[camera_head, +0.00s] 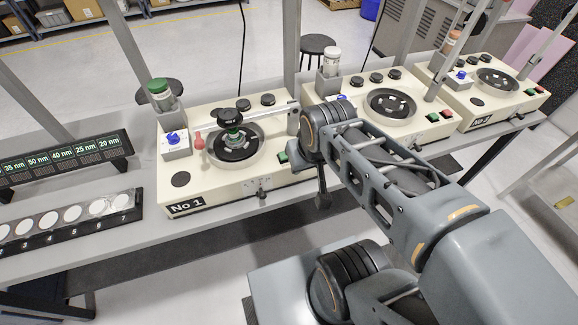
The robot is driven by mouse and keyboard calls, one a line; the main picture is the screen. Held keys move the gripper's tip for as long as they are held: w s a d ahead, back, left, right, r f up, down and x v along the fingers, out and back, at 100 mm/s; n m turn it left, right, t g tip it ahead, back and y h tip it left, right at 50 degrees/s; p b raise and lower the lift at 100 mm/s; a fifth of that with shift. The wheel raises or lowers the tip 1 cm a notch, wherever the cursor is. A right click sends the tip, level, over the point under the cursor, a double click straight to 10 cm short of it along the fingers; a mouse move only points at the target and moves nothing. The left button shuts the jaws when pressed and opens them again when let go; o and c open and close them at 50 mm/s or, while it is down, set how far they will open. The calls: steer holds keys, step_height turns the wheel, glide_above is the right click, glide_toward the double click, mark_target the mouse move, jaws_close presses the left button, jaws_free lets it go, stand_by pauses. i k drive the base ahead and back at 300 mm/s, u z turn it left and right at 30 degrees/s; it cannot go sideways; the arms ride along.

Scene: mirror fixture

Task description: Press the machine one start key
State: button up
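Machine one (215,187) is a cream polishing unit labelled "No 1" at the left of the row. Its green key (283,157) shows on the front right of its top, just left of my wrist. Any key beside it on the right is hidden behind my arm. My gripper (322,200) is a dark, narrow shape hanging down below the wrist, in front of the bench edge and to the right of and below the green key in the picture. It appears apart from the key. Its fingers are too small and dark to tell whether they are open.
Two similar machines (378,125) (497,97) stand to the right, with green and red keys. Machine one carries a dark knobbed head (232,118) over its round plate and a green-capped bottle (160,93). A numbered tray of white discs (72,214) and a nanometre display (65,158) lie left.

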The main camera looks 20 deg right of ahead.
mark_target(282, 154)
steer(key=u, duration=0.05)
steer(key=k, duration=0.25)
steer(key=z, duration=1.1)
steer(key=i, duration=0.65)
steer(key=u, duration=1.55)
